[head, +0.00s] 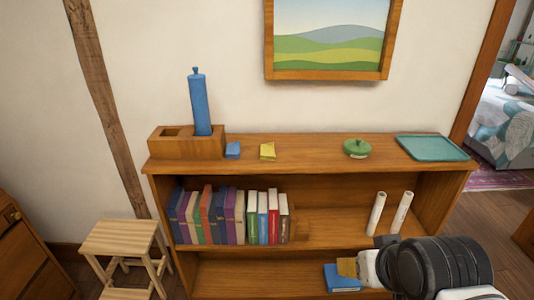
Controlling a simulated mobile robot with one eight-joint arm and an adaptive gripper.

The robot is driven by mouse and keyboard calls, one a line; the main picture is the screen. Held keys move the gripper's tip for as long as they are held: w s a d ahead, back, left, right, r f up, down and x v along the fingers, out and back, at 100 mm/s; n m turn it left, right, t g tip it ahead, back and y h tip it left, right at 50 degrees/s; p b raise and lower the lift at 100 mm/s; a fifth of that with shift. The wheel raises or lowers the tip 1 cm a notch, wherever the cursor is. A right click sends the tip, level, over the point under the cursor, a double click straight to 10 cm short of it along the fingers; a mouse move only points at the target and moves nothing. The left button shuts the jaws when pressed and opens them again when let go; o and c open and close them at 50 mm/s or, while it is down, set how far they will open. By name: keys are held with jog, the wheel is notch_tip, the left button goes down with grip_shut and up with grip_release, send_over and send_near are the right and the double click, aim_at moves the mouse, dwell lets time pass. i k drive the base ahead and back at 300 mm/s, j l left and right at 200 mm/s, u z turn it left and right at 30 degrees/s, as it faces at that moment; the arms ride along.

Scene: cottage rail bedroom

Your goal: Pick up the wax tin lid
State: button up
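A round green lid with a small knob on top (357,148), which looks like the wax tin lid, sits on the top board of the wooden bookcase (310,160), right of centre. Whether a tin is under it I cannot tell. My gripper (372,268) is at the lower right, in front of the lower shelves and well below the lid in the picture. It is apart from the lid. My own arm hides most of it, and its fingers cannot be made out clearly.
A teal tray (431,148) lies right of the lid. Left are a yellow block (267,151), a blue block (233,150) and a wooden holder (186,143) with a tall blue cylinder (201,103). Books and two white rolls (376,214) fill the shelf below. A stool (122,240) stands left.

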aim_at(358, 148)
jog(key=i+j, duration=0.55)
jog(key=i+j+z, duration=0.15)
jog(key=i+j, duration=0.4)
jog(key=j, duration=0.1)
